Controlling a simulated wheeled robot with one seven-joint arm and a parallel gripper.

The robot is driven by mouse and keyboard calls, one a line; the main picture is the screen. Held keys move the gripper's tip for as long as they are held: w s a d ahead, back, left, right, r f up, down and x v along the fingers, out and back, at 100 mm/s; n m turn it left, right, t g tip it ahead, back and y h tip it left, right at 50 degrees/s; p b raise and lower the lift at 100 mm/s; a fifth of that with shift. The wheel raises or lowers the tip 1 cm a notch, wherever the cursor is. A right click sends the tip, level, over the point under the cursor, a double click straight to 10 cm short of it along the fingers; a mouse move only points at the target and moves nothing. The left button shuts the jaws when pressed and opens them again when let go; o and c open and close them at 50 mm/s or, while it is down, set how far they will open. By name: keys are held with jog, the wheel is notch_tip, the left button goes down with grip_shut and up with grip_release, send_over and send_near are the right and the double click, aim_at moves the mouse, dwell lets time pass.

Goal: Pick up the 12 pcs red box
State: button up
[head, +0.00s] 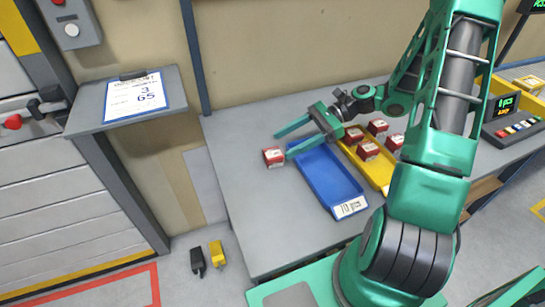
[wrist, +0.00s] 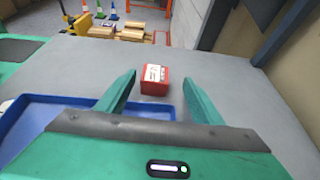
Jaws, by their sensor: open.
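A single red box (head: 273,157) with a white label stands on the grey table, left of the blue tray. Its label is too small to read. My gripper (head: 283,144) is open and empty, its fingers pointing left, low over the table near this box. In the wrist view the red box (wrist: 155,79) shows between the two green fingers of my gripper (wrist: 160,77), about at or just beyond their tips. Several similar red boxes (head: 368,149) sit in and around the yellow tray (head: 383,179); I cannot read their piece counts.
The blue tray (head: 326,180) is empty, with a label at its front end. A counting device (head: 510,122) with a lit display stands at the right. A clipboard (head: 132,97) lies on a shelf at the left. The table's left part (head: 235,140) is clear.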

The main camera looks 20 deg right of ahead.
aim_at(274, 152)
jog(key=shift+s+x, duration=0.15)
jog(key=shift+x, duration=1.35)
jog(key=shift+s+x, duration=0.2)
jog(key=shift+x, duration=1.35)
jog(key=shift+d+f, duration=0.1)
jog(key=shift+f, duration=0.05)
jog(key=c, duration=1.2)
